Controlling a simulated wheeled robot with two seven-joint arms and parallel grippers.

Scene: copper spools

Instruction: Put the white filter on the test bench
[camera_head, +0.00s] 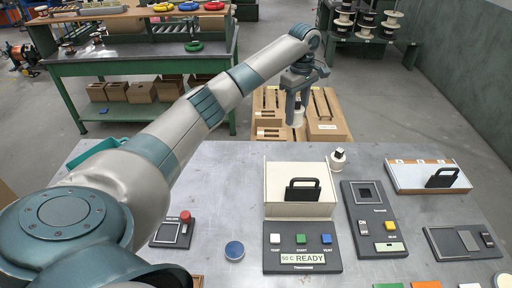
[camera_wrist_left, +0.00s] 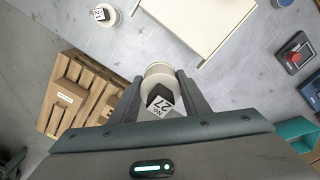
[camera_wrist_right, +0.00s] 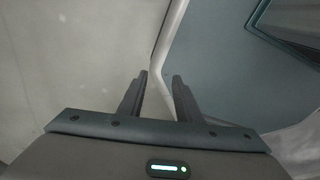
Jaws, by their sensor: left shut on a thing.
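My left gripper (camera_head: 296,110) is shut on a white filter (camera_wrist_left: 160,84), a white cylinder with a black-and-white label reading No 27. It holds the filter above the crates beyond the far edge of the grey metal test bench (camera_head: 225,170). In the head view only a little of the filter (camera_head: 299,116) shows between the fingers. A similar small white piece with a dark label (camera_head: 338,158) stands at the bench's far edge; it also shows in the left wrist view (camera_wrist_left: 103,14). My right gripper (camera_wrist_right: 160,82) is open and empty.
A cream box with a black handle (camera_head: 300,175) sits behind a READY panel (camera_head: 302,246). Dark device panels (camera_head: 374,225) and a white tray (camera_head: 412,175) stand right. A blue disc (camera_head: 234,250) and red-button box (camera_head: 172,232) lie left. Bench space left of the cream box is clear.

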